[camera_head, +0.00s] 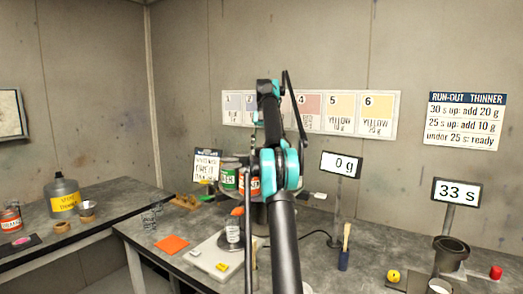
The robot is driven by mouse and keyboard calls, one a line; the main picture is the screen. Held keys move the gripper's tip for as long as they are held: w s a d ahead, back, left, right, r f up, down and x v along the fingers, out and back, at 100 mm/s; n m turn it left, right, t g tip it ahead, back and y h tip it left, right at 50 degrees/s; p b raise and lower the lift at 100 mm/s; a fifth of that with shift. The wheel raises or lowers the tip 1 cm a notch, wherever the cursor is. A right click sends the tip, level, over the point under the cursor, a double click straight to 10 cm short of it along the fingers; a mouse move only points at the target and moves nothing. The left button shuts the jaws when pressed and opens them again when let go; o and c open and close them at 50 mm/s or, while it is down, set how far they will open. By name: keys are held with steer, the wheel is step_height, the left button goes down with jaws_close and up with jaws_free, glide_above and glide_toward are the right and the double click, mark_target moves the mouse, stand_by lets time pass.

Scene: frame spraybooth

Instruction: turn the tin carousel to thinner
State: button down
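The tin carousel stands on the bench behind my arm, and most of it is hidden. Two of its tins show just left of the arm: a green-labelled tin (229,178) and a red-labelled tin (254,188), partly covered. Their lettering is too small or cut off to read surely, and I see no tin marked thinner there. My arm rises through the middle of the view in front of the carousel. My gripper cannot be made out; it is hidden behind the arm links.
A grey container with a yellow label (64,204) and a red-labelled tin (11,221) stand on the left bench. A scale plate (205,262), an orange sheet (172,244), clear cups (150,220) and a brush in a blue holder (344,258) are on the main bench. Displays read 0 g (341,164) and 33 s (457,192).

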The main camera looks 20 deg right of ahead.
steer(key=shift+n, duration=0.7)
steer(key=shift+h, duration=0.3)
steer(key=c, duration=0.9)
jaws_free()
